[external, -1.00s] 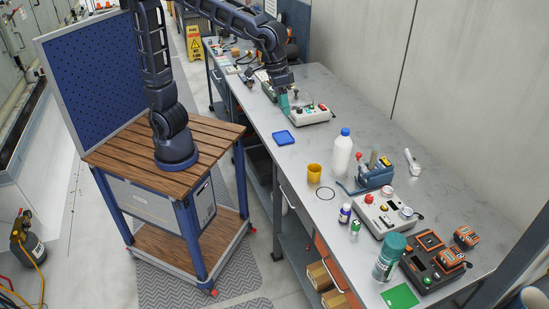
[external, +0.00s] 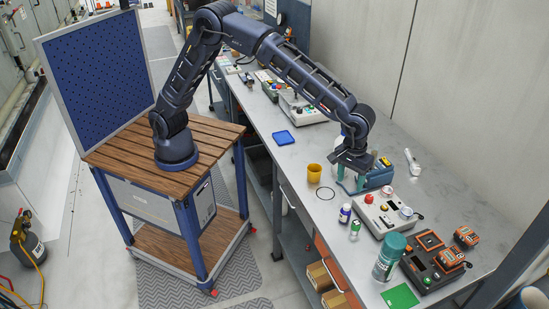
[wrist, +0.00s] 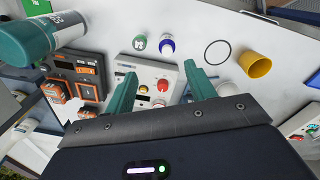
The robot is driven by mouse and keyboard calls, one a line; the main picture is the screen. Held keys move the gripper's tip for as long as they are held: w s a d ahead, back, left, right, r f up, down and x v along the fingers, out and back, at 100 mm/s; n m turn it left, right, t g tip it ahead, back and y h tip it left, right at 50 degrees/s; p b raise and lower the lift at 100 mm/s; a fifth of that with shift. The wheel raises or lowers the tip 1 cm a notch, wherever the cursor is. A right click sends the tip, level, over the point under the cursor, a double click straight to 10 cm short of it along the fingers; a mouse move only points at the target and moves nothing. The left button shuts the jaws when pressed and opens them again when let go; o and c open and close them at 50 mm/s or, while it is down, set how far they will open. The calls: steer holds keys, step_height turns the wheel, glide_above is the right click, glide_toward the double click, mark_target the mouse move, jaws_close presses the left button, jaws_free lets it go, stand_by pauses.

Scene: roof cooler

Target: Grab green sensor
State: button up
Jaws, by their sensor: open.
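My gripper (external: 352,168) hangs above the right part of the bench. In the wrist view its two teal fingers (wrist: 160,76) are spread with nothing between them. No thing is plainly marked as a green sensor. A small white bottle with a green cap (external: 355,229) stands on the bench; its cap shows in the wrist view (wrist: 139,43), above the left finger. A flat green square (external: 400,296) lies at the near bench edge, and its corner shows in the wrist view (wrist: 37,7). I cannot tell which of these is the sensor. My gripper touches neither.
A purple bottle (external: 345,213), yellow cup (external: 314,174) and white control box (external: 386,214) stand nearby. A teal-lidded bottle (external: 389,257) and black box with orange parts (external: 431,262) are at the near end. Bare bench surrounds the blue square (external: 283,138).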

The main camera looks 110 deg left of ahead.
steer(key=n, duration=0.2)
glide_above(357, 223)
steer(key=shift+g, duration=0.3)
steer(key=f, duration=0.7)
steer(key=shift+s+a+f, duration=0.2)
steer(key=shift+s+f, duration=0.05)
steer(key=shift+s, duration=0.1)
steer(key=shift+w+f, duration=0.15)
steer(key=shift+f, duration=2.55)
steer(key=shift+w+f, duration=0.15)
steer(key=shift+f, duration=2.55)
steer(key=shift+d, duration=0.1)
steer(key=c, duration=1.1)
steer(key=shift+r, duration=0.1)
